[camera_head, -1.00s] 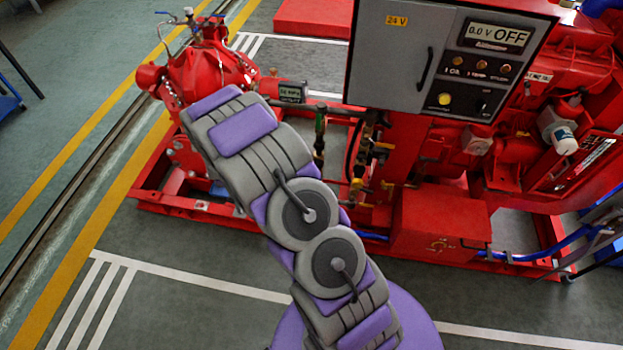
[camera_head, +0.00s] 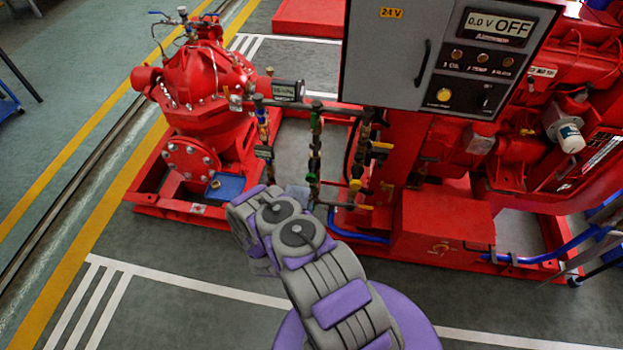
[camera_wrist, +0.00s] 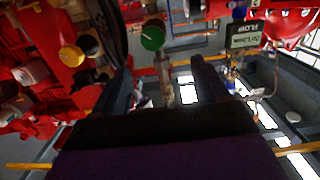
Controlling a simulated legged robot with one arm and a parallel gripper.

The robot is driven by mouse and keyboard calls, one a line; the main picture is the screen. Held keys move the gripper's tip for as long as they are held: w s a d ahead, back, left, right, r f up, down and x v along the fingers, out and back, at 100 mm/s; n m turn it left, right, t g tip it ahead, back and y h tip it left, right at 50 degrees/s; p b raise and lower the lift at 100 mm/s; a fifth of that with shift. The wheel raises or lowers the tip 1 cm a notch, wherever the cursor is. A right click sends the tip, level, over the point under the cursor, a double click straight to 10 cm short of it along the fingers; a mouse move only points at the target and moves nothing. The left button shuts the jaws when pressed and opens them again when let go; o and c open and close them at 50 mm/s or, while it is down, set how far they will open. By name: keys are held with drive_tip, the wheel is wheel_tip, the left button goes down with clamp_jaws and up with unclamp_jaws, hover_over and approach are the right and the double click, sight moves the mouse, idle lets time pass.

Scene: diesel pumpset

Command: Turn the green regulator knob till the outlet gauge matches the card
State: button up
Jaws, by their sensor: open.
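The green knob (camera_wrist: 152,38) shows round and face-on in the wrist view, at the top centre. My gripper (camera_wrist: 162,68) is open, its two dark fingers spread with nothing held between them. The knob appears beyond the fingertips, a little left of the middle of the gap, with no contact visible. In the head view my gripper is mostly hidden by my own arm, low in front of the pipework (camera_head: 315,160). I cannot make out the card.
A yellow knob (camera_wrist: 71,56) lies left of the green one in the wrist view. A flow display (camera_wrist: 245,37) is at upper right. The grey control cabinet (camera_head: 385,60) overhangs the pipework's right side. A red base frame (camera_head: 160,205) runs below; open floor lies in front.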

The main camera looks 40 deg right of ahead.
drive_tip(key=s, duration=0.2)
drive_tip(key=b, duration=0.1)
approach(310, 180)
drive_tip(key=shift+t+h, duration=0.3)
drive_tip(key=shift+h, duration=0.1)
drive_tip(key=w+d, duration=0.1)
drive_tip(key=w+d+f, duration=0.1)
drive_tip(key=d, duration=0.1)
drive_tip(key=w+d, duration=0.1)
drive_tip(key=d, duration=0.1)
drive_tip(key=shift+f, duration=0.15)
drive_tip(key=shift+n, duration=0.3)
drive_tip(key=x, duration=0.1)
drive_tip(key=b+x, duration=0.1)
drive_tip(key=x, duration=0.2)
drive_tip(key=shift+w+a+b, duration=0.25)
drive_tip(key=shift+w+b, duration=0.1)
drive_tip(key=shift+w, duration=0.1)
drive_tip(key=shift+w+d, duration=0.15)
drive_tip(key=shift+d, duration=0.3)
drive_tip(key=shift+w+d, duration=0.2)
drive_tip(key=shift+d, duration=0.2)
drive_tip(key=shift+a+r, duration=0.2)
drive_tip(key=shift+a, duration=0.15)
drive_tip(key=c, duration=0.4)
drive_tip(key=shift+r, duration=0.1)
drive_tip(key=c, duration=0.6)
